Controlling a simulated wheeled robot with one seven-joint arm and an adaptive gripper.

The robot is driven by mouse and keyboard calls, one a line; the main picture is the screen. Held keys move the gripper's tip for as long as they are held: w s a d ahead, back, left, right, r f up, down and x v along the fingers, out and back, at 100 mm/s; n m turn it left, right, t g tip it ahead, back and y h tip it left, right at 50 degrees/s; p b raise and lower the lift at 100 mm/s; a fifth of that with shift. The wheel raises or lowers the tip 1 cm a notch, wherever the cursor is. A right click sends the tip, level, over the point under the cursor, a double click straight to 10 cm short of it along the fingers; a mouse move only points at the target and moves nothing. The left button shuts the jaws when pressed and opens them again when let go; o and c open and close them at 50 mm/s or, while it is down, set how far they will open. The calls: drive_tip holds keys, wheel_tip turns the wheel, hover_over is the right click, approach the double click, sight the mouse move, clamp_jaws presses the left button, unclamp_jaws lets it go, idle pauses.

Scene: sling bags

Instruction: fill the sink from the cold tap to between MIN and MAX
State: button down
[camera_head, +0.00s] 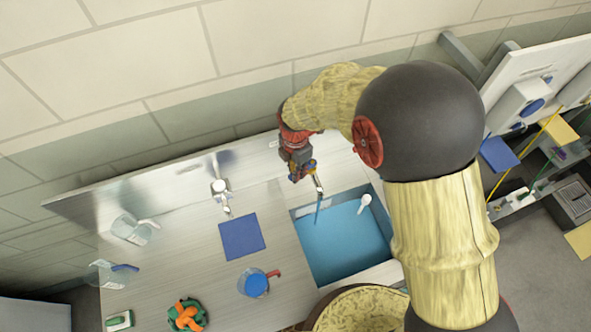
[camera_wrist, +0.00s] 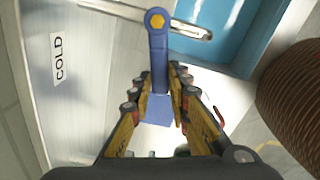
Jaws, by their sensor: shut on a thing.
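The cold tap has a blue lever (camera_wrist: 158,55) with a yellow bolt head, in the wrist view. My gripper (camera_wrist: 158,100) is shut on this lever. A COLD label (camera_wrist: 59,57) is on the steel panel to the left. The metal spout (camera_wrist: 160,15) reaches over the sink. In the head view my gripper (camera_head: 300,176) is at the tap behind the sink (camera_head: 299,240). A thin blue stream (camera_head: 318,211) hangs below the spout. The sink's inside looks blue, with what looks like water in it. I cannot read MIN or MAX marks or the level.
A white ladle-like thing (camera_head: 364,203) is in the sink's back right. A second tap (camera_head: 220,195) and a blue square (camera_head: 242,236) are to the left.

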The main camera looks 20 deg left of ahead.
idle(0.3)
drive_tip(key=shift+w+a+m+b, duration=0.4)
drive_tip(key=shift+a+m+b, duration=0.1)
drive_tip(key=shift+m, duration=0.45)
drive_tip(key=shift+w+a+m+b, duration=0.35)
drive_tip(key=shift+m+b, duration=0.15)
drive_tip(key=shift+m, duration=0.45)
drive_tip(key=c, duration=1.7)
unclamp_jaws()
drive_tip(key=shift+c, duration=0.2)
drive_tip(key=shift+o, duration=0.3)
wheel_tip(320, 180, up, 12)
